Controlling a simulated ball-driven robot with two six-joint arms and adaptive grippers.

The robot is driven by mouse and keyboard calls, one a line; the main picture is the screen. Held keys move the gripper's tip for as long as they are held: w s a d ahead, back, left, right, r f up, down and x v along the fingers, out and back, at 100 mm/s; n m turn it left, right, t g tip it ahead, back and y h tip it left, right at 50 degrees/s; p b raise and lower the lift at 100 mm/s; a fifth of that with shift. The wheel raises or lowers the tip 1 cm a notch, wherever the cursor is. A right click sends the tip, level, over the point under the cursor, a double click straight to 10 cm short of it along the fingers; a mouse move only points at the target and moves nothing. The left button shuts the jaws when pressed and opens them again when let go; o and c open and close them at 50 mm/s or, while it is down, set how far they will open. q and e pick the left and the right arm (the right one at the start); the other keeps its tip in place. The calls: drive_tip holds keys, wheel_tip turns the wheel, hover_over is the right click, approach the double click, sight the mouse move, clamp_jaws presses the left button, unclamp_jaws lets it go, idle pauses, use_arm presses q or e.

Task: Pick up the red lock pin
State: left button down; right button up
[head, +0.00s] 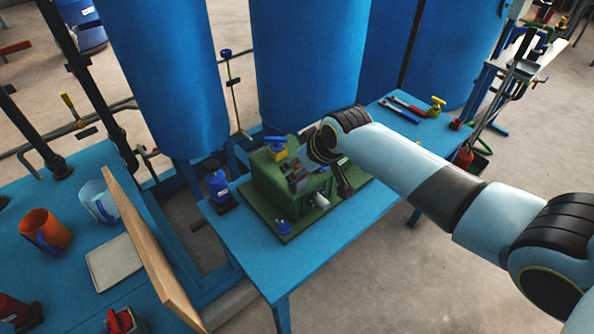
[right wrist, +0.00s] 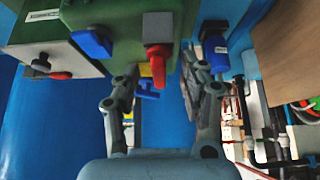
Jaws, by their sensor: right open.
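A green autoclave unit (head: 262,186) stands on a green base plate on the blue table. In the right wrist view a red pin-like piece (right wrist: 158,60) hangs from the green body (right wrist: 120,20), beside a blue knob (right wrist: 92,42); I take it for the red lock pin. My right gripper (right wrist: 162,80) is open and empty, its two fingers spread on either side of the red piece, apart from it as far as I can tell. In the head view my right wrist hides much of the unit, and the pin is not clear there. My left gripper is not in view.
Another red handle (right wrist: 60,75) sits on a box at left in the wrist view. Blue tanks (head: 310,60) rise behind the table. Wrenches (head: 400,108) and a yellow-topped valve (head: 437,106) lie at the table's far right. A wooden board (head: 150,250) stands at left.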

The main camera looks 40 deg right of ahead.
drive_tip(key=shift+w+f, duration=0.1)
drive_tip(key=shift+f, duration=0.15)
clamp_jaws()
drive_tip(key=shift+r, duration=0.1)
